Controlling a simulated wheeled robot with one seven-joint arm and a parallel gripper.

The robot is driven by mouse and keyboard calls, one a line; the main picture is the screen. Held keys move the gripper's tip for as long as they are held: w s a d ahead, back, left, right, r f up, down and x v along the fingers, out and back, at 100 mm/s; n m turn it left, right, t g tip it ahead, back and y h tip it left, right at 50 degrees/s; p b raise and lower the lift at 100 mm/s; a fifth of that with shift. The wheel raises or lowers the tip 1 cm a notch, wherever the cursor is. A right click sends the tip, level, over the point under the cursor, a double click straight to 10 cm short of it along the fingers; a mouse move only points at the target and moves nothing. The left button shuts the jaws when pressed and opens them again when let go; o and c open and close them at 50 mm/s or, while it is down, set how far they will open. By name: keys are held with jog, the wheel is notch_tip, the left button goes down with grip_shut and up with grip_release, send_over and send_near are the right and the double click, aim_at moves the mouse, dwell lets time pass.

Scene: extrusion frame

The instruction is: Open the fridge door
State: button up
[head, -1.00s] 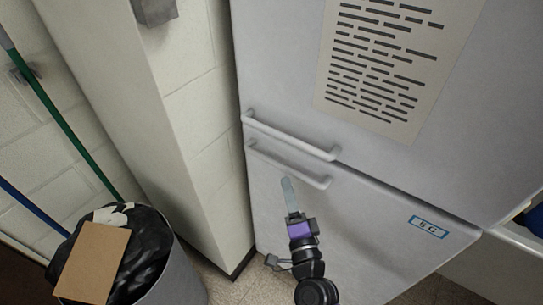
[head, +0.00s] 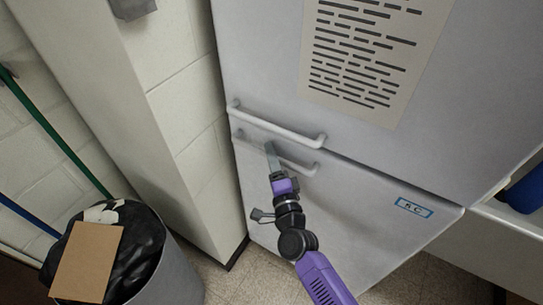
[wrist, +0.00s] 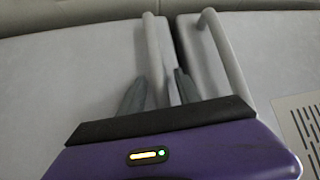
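The fridge is light grey with an upper door (head: 265,60) and a lower door (head: 350,205), both shut. The upper door's bar handle (head: 285,130) runs along its bottom edge; it also shows in the wrist view (wrist: 225,52). The lower door's handle (head: 298,166) lies just below, partly hidden behind my gripper (head: 269,148). In the wrist view my gripper (wrist: 160,88) is open, its two fingers apart on either side of the lower handle (wrist: 153,50). Whether a finger touches it I cannot tell.
A grey bin (head: 180,270) with a black bag and a cardboard piece (head: 87,260) stands at the lower left. A pale wall column (head: 160,130) stands close to the fridge's left side. A white shelf or counter (head: 510,222) is at the right. Tiled floor shows in front.

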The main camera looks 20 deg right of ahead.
grip_shut()
dwell(1.4)
